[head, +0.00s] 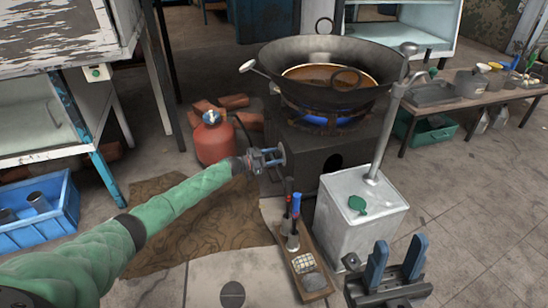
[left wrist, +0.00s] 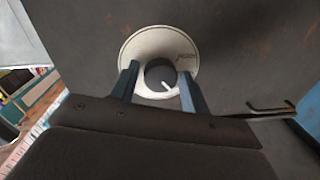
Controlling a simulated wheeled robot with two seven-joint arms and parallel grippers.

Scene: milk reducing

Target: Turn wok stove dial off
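The stove dial shows in the left wrist view as a pale round plate with a dark knob (left wrist: 161,76); its white mark points to the lower right. In the head view the dial plate (head: 282,153) is seen nearly edge-on at the stove's side. My left gripper (head: 270,158) is at the dial. In the left wrist view its blue fingers (left wrist: 158,82) are apart, one on each side of the knob, with small visible gaps. A blue flame (head: 335,119) shows under the wok (head: 330,70) on the stove (head: 335,140). My right gripper (head: 396,262) is open and empty.
A red gas cylinder (head: 213,142) stands left of the stove. A metal canister (head: 355,215) with a tall pipe stands in front of it, beside a low board (head: 300,262) holding tools. A low bench (head: 455,100) is at the right.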

